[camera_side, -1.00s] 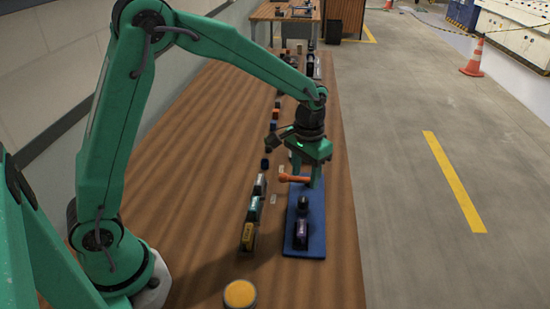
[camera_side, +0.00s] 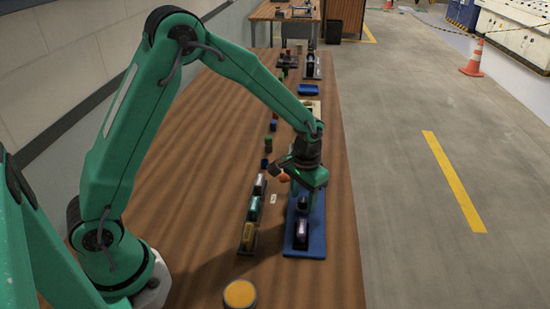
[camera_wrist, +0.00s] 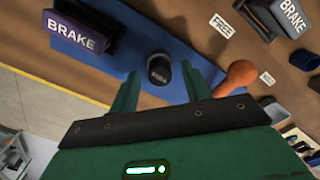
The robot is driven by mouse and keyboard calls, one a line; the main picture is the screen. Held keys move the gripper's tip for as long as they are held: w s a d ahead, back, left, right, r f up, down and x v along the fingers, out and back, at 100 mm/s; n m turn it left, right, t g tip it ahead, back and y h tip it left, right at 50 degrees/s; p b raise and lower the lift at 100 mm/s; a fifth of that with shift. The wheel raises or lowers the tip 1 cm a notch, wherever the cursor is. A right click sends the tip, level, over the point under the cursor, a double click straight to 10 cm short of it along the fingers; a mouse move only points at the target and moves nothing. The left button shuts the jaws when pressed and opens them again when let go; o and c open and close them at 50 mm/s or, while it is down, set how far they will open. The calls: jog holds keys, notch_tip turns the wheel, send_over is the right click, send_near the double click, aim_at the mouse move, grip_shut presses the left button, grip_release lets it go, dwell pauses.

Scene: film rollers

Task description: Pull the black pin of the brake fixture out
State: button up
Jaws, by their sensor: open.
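The brake fixture is a blue board (camera_side: 314,246) with a dark purple block (camera_side: 302,231) at its near end. In the wrist view the block (camera_wrist: 82,34) is marked BRAKE. The black pin (camera_side: 303,202) stands on the board beyond the block. Its round black head (camera_wrist: 159,68) shows in the wrist view between my fingertips. My gripper (camera_wrist: 161,73) is open, one finger on each side of the pin head, with gaps visible. In the side view my gripper (camera_side: 308,196) is low over the board at the pin. Contact cannot be told.
An orange rounded part (camera_wrist: 237,76) is close beside my right finger in the wrist view; it also shows in the side view (camera_side: 284,177). A row of labelled blocks (camera_side: 254,207) stands left of the board. A yellow button (camera_side: 240,294) is at the near edge.

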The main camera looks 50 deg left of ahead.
aim_at(304, 199)
grip_shut()
jog(key=shift+r, duration=0.85)
grip_release()
jog(key=shift+r, duration=0.1)
notch_tip(304, 199, up, 8)
jog(key=shift+f, duration=0.2)
jog(key=shift+r, duration=0.1)
dwell(0.4)
